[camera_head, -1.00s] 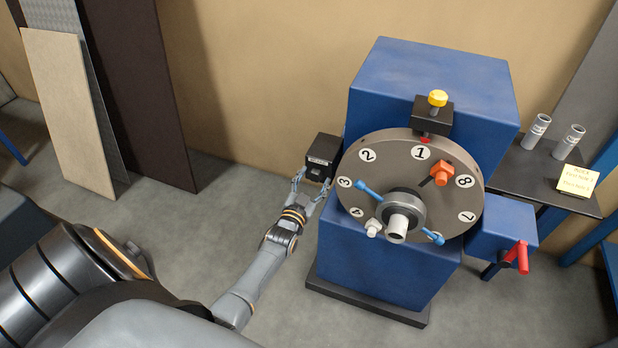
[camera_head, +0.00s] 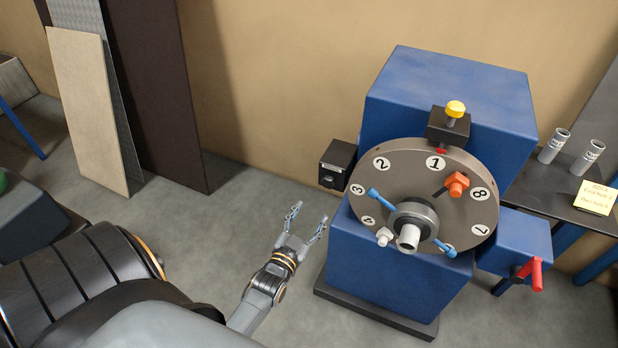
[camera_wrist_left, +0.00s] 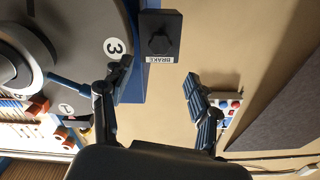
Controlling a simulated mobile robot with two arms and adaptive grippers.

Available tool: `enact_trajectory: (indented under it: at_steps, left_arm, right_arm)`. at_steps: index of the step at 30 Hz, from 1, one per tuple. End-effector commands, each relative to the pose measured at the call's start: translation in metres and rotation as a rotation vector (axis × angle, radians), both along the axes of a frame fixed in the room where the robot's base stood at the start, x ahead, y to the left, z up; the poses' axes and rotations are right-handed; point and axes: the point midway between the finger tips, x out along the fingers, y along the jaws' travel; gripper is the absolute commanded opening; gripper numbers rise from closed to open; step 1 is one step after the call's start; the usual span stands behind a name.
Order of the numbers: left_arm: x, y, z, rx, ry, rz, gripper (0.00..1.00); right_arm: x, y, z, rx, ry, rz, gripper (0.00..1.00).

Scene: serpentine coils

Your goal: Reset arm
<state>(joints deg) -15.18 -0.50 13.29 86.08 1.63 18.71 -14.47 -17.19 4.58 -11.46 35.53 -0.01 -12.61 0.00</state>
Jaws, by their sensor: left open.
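My left gripper (camera_head: 307,222) is open and empty, over the floor to the left of the blue machine (camera_head: 375,262). It is apart from the black brake box (camera_head: 338,164), which is fixed on the machine's left side, above and to the right of the fingers. In the left wrist view the two open fingers (camera_wrist_left: 160,100) show with nothing between them. The box, labelled BRAKE (camera_wrist_left: 160,38), lies beyond the fingertips there, with a dark knob on its face. My right gripper is not in view.
The round numbered dial (camera_head: 425,190) carries blue handles, an orange block (camera_head: 456,184) and a central hub. A red-handled box (camera_head: 515,243) juts out at right. A shelf (camera_head: 535,180) holds two grey cylinders and a yellow note. Panels (camera_head: 95,110) lean on the wall. Floor left of the machine is clear.

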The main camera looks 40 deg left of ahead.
Motion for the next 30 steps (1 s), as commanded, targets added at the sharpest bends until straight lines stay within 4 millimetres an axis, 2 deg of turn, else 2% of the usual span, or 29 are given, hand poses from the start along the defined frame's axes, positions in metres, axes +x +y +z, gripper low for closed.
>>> enact_trajectory:
  at_steps: [10, 11, 14, 17, 19, 21, 23, 24, 26, 27, 29, 30]
  left_arm:
    - [0.0, 0.0, -0.002, -0.001, 0.005, -0.002, 0.61]
    - [0.0, -0.001, -0.005, -0.004, 0.012, -0.003, 0.61]
    - [-0.005, -0.01, -0.031, -0.028, 0.073, -0.02, 0.61]
    - [-0.018, -0.028, -0.082, -0.072, 0.198, -0.052, 0.61]
    - [-0.036, -0.045, -0.128, -0.111, 0.316, -0.079, 0.61]
    - [-0.06, -0.062, -0.173, -0.147, 0.441, -0.104, 0.61]
    - [-0.086, -0.076, -0.21, -0.173, 0.55, -0.122, 0.61]
    - [-0.105, -0.084, -0.233, -0.189, 0.623, -0.132, 0.61]
    - [-0.137, -0.094, -0.266, -0.207, 0.733, -0.146, 0.61]
    - [-0.159, -0.101, -0.286, -0.219, 0.806, -0.153, 0.61]
    - [-0.196, -0.109, -0.313, -0.23, 0.917, -0.161, 0.61]
    - [-0.222, -0.113, -0.329, -0.238, 0.99, -0.165, 0.61]
  right_arm:
    - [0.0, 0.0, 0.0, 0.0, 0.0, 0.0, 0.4]
    - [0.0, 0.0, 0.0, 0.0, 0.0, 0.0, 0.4]
    - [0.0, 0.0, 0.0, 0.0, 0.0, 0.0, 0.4]
    - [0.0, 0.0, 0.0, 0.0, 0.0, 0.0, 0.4]
    - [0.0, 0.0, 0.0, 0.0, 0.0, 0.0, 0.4]
    - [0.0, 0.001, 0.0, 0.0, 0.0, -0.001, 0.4]
    - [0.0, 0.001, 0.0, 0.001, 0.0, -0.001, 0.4]
    - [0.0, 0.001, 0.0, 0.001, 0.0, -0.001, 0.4]
    - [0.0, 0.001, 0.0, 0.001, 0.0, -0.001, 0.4]
    - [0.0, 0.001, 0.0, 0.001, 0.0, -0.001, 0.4]
    - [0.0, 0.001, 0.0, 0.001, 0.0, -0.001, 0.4]
    - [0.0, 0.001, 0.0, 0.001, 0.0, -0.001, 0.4]
